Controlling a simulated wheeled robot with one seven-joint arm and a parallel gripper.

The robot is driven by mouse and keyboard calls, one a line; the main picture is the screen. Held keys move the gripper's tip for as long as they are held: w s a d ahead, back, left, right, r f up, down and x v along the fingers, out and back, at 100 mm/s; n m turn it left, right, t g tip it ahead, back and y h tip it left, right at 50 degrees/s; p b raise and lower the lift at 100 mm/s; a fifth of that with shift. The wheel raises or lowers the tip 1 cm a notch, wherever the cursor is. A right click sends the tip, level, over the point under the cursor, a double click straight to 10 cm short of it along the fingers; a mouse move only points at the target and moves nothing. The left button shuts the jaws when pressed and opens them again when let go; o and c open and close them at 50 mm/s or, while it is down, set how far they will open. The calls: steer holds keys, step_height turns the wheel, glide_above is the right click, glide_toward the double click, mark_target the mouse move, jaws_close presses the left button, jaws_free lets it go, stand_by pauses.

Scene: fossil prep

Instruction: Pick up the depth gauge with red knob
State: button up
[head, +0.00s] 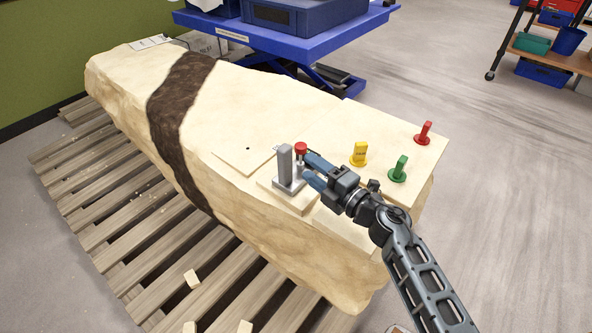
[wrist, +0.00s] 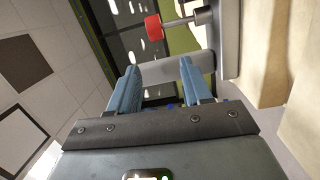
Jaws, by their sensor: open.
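The depth gauge has a grey upright post (head: 285,162), a grey foot and a red knob (head: 301,147) on a thin metal stem. It stands upright on a pale slab (head: 290,197) on the large block. My gripper (head: 308,167) is open, with blue fingers reaching from the right toward the gauge. In the wrist view, the grey post (wrist: 172,70) lies across the picture at the fingertips (wrist: 159,68), and the red knob (wrist: 153,28) is above them. I cannot tell whether the fingers touch the post. Nothing is held.
Yellow (head: 359,154), green (head: 398,169) and red (head: 424,133) tagged pieces stand on a pale board to the right. A flat pale plate (head: 238,157) lies to the left. The block with a dark band (head: 182,92) rests on a wooden pallet (head: 75,196). A blue lift table (head: 290,40) stands behind.

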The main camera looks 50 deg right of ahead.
mark_target(298, 152)
steer(key=shift+w+d+n, duration=0.3)
steer(key=shift+w+d, duration=0.45)
steer(key=shift+d, duration=0.35)
steer(key=shift+w+d, duration=0.1)
steer(key=shift+w, duration=0.25)
steer(key=shift+w+d, duration=0.2)
steer(key=shift+w, duration=3.35)
steer(key=shift+c, duration=0.3)
jaws_close()
